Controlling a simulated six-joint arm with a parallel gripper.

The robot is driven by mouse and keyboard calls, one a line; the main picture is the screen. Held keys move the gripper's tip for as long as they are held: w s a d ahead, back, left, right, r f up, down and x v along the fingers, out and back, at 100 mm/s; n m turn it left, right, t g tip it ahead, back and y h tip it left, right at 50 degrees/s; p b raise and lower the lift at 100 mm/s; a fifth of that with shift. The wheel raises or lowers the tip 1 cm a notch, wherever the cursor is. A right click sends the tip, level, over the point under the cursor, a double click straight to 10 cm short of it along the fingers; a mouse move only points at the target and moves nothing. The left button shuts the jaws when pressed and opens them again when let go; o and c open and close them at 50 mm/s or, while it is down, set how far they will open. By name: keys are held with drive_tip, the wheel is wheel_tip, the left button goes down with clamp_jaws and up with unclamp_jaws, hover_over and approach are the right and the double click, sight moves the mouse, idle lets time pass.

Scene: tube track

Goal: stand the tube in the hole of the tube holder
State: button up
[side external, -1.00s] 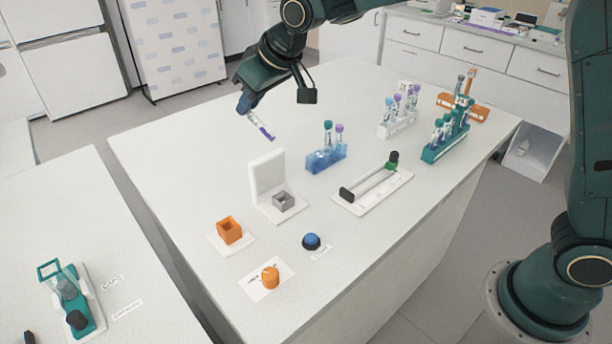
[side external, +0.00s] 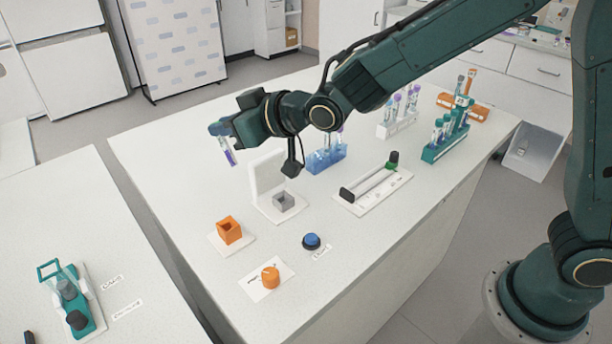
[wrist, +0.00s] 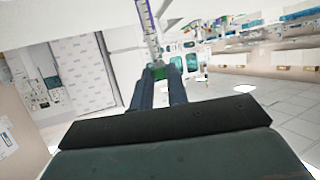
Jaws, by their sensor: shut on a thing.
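My gripper (side external: 220,128) is shut on the upper end of a slim clear tube (side external: 228,152). The tube hangs over the table's far left, slightly tilted, with purple at its lower part. In the wrist view my fingers (wrist: 158,80) close around the tube's green end, and the tube (wrist: 147,25) extends away from them. Which fixture is the tube holder is not certain: a grey square block with a hole (side external: 284,202) sits on a white base with an upright panel, and an orange block with a square hole (side external: 229,231) sits on a white plate. Both are apart from the tube.
The white panel (side external: 266,170) stands near my wrist. A blue rack (side external: 326,160) with tubes is partly behind my arm. White, teal (side external: 445,145) and orange racks stand farther right. A track fixture (side external: 372,190), blue button (side external: 311,241) and orange knob (side external: 270,278) occupy the front.

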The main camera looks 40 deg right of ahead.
drive_tip(key=s+a+f+n+t+y, duration=0.1)
drive_tip(key=s+a+f+t+y, duration=0.1)
drive_tip(key=s+a+y, duration=0.2)
drive_tip(key=shift+s+f+n+t, duration=0.3)
drive_tip(key=shift+s+n, duration=0.1)
drive_tip(key=shift+s, duration=1.05)
drive_tip(key=shift+a+f, duration=0.1)
drive_tip(key=shift+f, duration=2.25)
drive_tip(key=shift+f, duration=0.4)
drive_tip(key=shift+r, duration=0.4)
idle(2.6)
drive_tip(key=shift+f, duration=0.15)
